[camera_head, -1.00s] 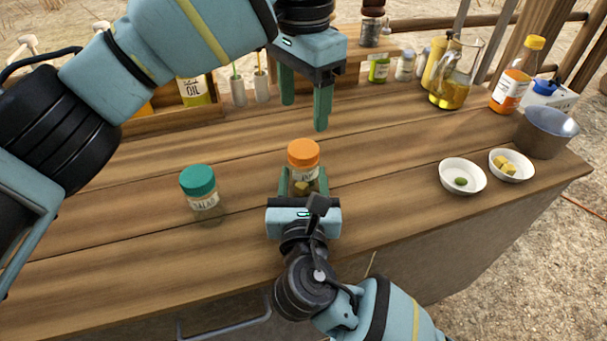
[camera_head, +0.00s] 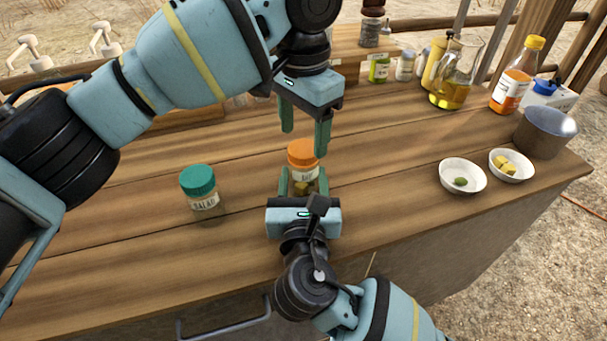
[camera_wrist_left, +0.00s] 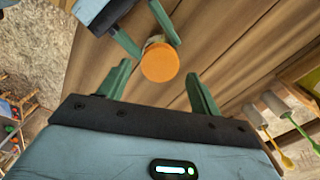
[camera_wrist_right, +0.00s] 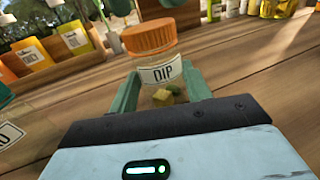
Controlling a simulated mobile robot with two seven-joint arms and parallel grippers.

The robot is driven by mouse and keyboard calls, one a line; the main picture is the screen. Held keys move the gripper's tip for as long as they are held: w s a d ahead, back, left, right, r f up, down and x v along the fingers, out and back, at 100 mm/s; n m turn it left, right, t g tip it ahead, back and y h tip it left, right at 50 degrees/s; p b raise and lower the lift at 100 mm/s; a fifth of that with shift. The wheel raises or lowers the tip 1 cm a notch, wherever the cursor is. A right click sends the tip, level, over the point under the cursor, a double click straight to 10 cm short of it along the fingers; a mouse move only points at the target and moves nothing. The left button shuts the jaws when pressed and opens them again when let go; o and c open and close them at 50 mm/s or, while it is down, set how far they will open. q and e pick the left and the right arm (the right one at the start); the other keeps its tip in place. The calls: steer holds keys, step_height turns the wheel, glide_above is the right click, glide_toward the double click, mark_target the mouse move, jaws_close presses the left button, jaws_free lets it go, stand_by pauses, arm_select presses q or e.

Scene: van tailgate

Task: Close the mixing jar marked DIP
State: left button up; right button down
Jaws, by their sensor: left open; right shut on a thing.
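The DIP jar has an orange lid (camera_head: 303,151) and a clear body (camera_wrist_right: 161,72) with a DIP label and yellow and green pieces inside. It stands upright on the wooden counter. The lid sits on top of the jar; I cannot tell how tightly. My right gripper (camera_head: 304,186) is shut on the jar body from the front side. My left gripper (camera_head: 304,143) is open and points down, just above and behind the lid. In the left wrist view the orange lid (camera_wrist_left: 160,62) shows beyond the open left fingers (camera_wrist_left: 160,82), apart from them.
A second jar with a green lid (camera_head: 198,180), marked SALAD, stands to the left. Two white bowls (camera_head: 463,176) (camera_head: 511,165), a metal pot (camera_head: 545,132), an oil pitcher (camera_head: 453,80) and an orange bottle (camera_head: 517,75) stand at right. The counter between is clear.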

arm_select(q)
steer(key=shift+f, duration=1.3)
steer(key=c, duration=1)
steer(key=o, duration=1.2)
steer(key=shift+c, duration=0.2)
step_height(320, 180, up, 12)
